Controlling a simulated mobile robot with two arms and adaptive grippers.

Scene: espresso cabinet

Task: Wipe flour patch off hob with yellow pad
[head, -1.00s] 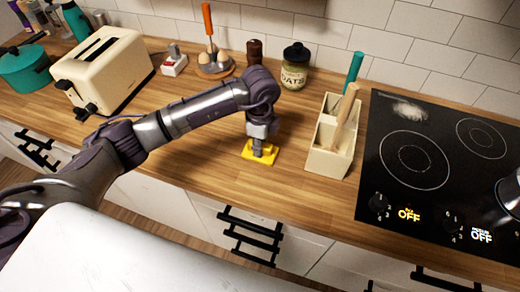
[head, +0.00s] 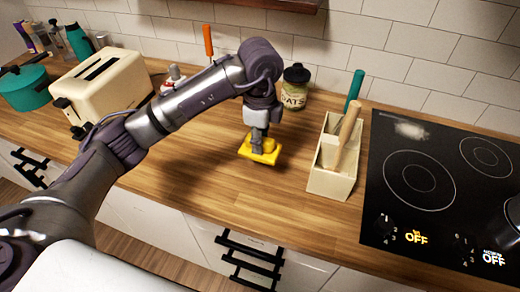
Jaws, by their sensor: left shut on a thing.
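The yellow pad (head: 262,154) is in my left gripper (head: 259,143), which is shut on it. The gripper points down and the pad is just above the wooden counter, left of the utensil holder. The flour patch (head: 410,129) is a small whitish smear on the back left of the black hob (head: 377,200), behind the large left cooking ring. The gripper and pad are well to the left of the hob. My right gripper is not clearly seen; only a dark rounded part shows at the right edge.
A cream utensil holder (head: 328,181) with a teal handle and a wooden tool stands between the pad and the hob. An oats jar (head: 295,90) stands behind the pad. A cream toaster (head: 102,84) and teal pot (head: 24,87) are at left. The counter front is clear.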

